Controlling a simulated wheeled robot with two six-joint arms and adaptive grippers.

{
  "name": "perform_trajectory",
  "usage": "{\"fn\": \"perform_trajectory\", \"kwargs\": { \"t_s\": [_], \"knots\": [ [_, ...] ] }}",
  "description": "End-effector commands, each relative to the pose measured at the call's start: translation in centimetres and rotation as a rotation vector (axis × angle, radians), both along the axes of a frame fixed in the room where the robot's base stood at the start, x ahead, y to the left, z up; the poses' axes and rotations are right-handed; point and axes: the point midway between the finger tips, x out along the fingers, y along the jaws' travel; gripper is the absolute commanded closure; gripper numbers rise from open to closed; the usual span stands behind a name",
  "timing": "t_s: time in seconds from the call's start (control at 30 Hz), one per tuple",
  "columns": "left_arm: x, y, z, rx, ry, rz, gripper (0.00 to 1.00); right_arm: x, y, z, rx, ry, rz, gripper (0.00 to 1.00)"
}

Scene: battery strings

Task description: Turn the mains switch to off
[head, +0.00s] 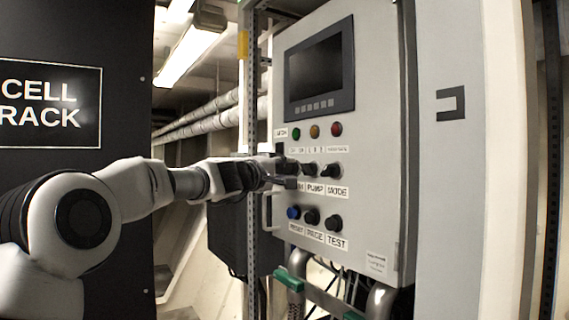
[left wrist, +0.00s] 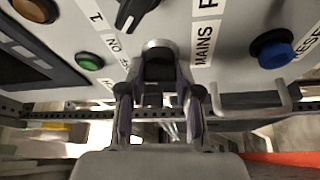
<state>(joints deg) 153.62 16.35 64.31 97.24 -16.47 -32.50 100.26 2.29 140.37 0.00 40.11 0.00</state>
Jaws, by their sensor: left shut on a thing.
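The mains switch (left wrist: 158,50) is a rotary knob on the grey control panel (head: 378,120), beside the label MAINS (left wrist: 205,42) in the left wrist view. My left gripper (head: 284,174) reaches the panel from the left in the head view and covers most of this switch. In the left wrist view my left gripper (left wrist: 160,92) is shut on the knob, with a finger on each side. The knob's pointer is hidden, so its setting cannot be told. My right gripper is in neither view.
The pump switch (head: 310,169) and mode switch (head: 332,170) stand close to the right. The blue reset button (head: 293,212) sits below, with dark buttons beside it. Indicator lamps (head: 315,131) and a screen (head: 320,70) are above. A metal upright (head: 251,120) stands left of the panel.

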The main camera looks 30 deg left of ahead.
Motion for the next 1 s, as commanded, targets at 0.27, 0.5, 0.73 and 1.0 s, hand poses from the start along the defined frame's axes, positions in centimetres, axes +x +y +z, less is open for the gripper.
{"fn": "perform_trajectory", "kwargs": {
  "t_s": [0.27, 0.5, 0.73, 1.0],
  "knots": [
    [0.0, -0.1, 0.9, -0.224, 0.138, -0.002, 1.0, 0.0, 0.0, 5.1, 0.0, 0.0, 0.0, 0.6],
    [0.0, -0.1, 0.9, -0.419, 0.252, -0.002, 1.0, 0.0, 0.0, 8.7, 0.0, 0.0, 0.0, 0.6],
    [0.1, 0.0, 0.5, -0.6, 0.358, -0.002, 1.0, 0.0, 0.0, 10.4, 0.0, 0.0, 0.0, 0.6],
    [0.1, 0.1, 0.4, -0.764, 0.452, -0.001, 1.0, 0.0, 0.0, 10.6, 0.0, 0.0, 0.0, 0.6]
  ]
}}
